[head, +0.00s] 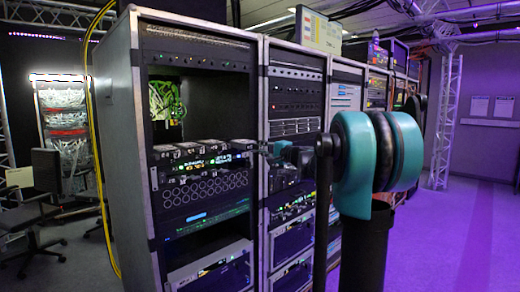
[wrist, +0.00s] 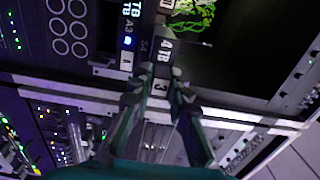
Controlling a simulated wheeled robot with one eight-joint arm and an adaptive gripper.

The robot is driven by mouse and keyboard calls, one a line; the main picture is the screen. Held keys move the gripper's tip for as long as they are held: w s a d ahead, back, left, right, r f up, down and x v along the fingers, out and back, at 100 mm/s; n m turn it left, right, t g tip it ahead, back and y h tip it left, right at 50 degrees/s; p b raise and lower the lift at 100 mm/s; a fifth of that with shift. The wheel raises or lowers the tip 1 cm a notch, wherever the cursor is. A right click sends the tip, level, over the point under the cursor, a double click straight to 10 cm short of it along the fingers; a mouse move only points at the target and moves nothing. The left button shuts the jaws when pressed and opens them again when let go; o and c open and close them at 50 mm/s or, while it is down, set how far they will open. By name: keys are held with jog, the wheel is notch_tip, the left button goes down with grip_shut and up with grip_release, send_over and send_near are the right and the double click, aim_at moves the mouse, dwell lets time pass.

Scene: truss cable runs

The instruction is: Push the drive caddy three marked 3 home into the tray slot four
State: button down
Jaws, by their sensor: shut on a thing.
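The drive caddy three (wrist: 161,72), a dark block with white labels reading "4 TB" and "3", sits between the fingertips of my gripper (wrist: 155,82) in the wrist view. The fingers are shut on its front end. Its far end points into the tray beside a label that looks like "S4"; how deep it sits cannot be told. In the head view my gripper (head: 268,148) is at the right end of the drive tray (head: 153,178), and the held caddy is too small to make out clearly.
Another caddy (wrist: 127,50) with a blue light and "TB" label is just left of the held one. The tray stands in a grey-framed rack (head: 133,150) with an open dark bay above. Green cables (head: 167,102) hang inside it. A second rack (head: 293,100) adjoins at right.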

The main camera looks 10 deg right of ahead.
aim_at(255, 147)
jog(key=shift+x, duration=1.55)
jog(key=shift+x, duration=2.9)
jog(key=shift+x, duration=0.8)
jog(key=c, duration=1.4)
grip_release()
jog(key=shift+f, duration=0.1)
jog(key=shift+o, duration=0.2)
jog(key=v, duration=1.2)
